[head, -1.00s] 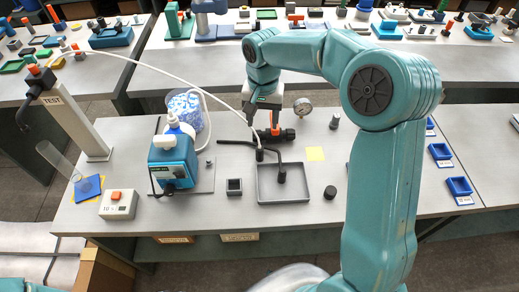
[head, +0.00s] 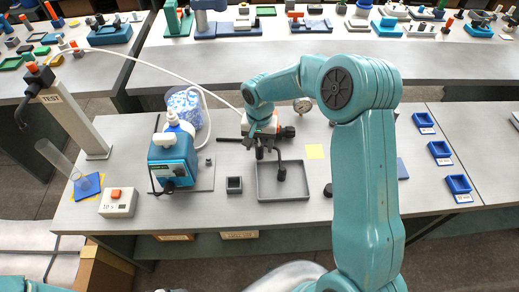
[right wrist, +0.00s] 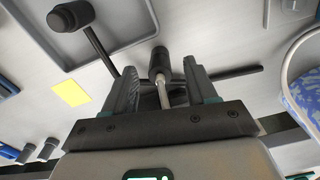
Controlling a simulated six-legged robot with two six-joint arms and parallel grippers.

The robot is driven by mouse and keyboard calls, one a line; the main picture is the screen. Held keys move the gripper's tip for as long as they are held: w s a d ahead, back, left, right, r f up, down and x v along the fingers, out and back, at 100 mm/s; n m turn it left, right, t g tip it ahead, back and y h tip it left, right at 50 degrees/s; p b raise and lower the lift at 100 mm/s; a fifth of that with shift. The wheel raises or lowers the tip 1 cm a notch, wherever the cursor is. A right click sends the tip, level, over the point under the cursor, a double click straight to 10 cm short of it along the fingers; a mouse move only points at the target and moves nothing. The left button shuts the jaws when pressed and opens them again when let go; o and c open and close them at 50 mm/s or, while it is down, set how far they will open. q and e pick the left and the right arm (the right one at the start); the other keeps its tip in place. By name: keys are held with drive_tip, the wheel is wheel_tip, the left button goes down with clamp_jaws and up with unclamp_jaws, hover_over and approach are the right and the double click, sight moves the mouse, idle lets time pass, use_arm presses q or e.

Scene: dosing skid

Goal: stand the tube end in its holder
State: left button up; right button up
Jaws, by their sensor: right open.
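A thin white tube (head: 160,62) arcs from the test post over the bench to my right gripper (head: 264,150). In the right wrist view my right gripper (right wrist: 162,88) is open, its fingers on either side of a black end piece (right wrist: 160,62) with a pale stem. I cannot tell whether they touch it. A black hose (head: 276,154) runs from there to a black end (head: 281,174) in the grey tray (head: 262,193). A small dark square socket (head: 234,185), perhaps the holder, stands left of the tray. My left gripper is out of view.
A blue pump unit (head: 172,160) with a bottle stands left, near a tub of blue-white pieces (head: 186,104). A gauge (head: 303,105) and black valve (head: 287,132) stand behind my gripper. A yellow note (head: 315,152) lies right of it. The bench front is mostly clear.

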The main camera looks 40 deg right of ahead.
clamp_jaws()
